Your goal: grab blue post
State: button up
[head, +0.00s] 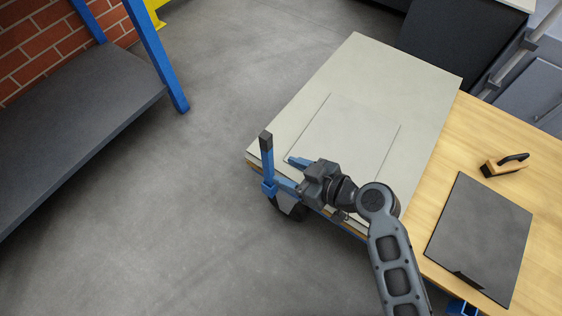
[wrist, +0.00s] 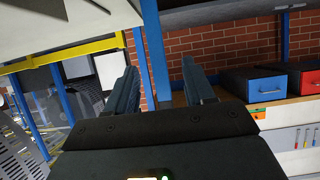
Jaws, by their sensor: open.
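A short upright blue post (head: 267,168) with a dark cap stands at the near left corner of the pale-topped table in the head view. My gripper (head: 283,171) is just to the right of it, with blue fingers spread and pointing left toward the post. In the wrist view my gripper (wrist: 160,70) is open. A blue upright (wrist: 156,50) shows between its fingers there; I cannot tell whether it is this post or a shelf leg behind. Contact between fingers and post cannot be made out.
The pale board (head: 375,85) lies under my arm. A wooden bench (head: 450,150) adjoins it, with a dark sheet (head: 480,235) and a brush (head: 504,165). A grey shelf (head: 75,115) with blue legs stands left; bare floor (head: 190,200) lies between.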

aim_at(271, 164)
jog(key=shift+w+a+f, duration=0.25)
jog(key=shift+w+a, duration=0.15)
jog(key=shift+w, duration=0.15)
jog(key=b+x, duration=0.2)
jog(key=x, duration=0.4)
jog(key=shift+w+a+f, duration=0.15)
jog(key=shift+c, duration=0.2)
grip_shut()
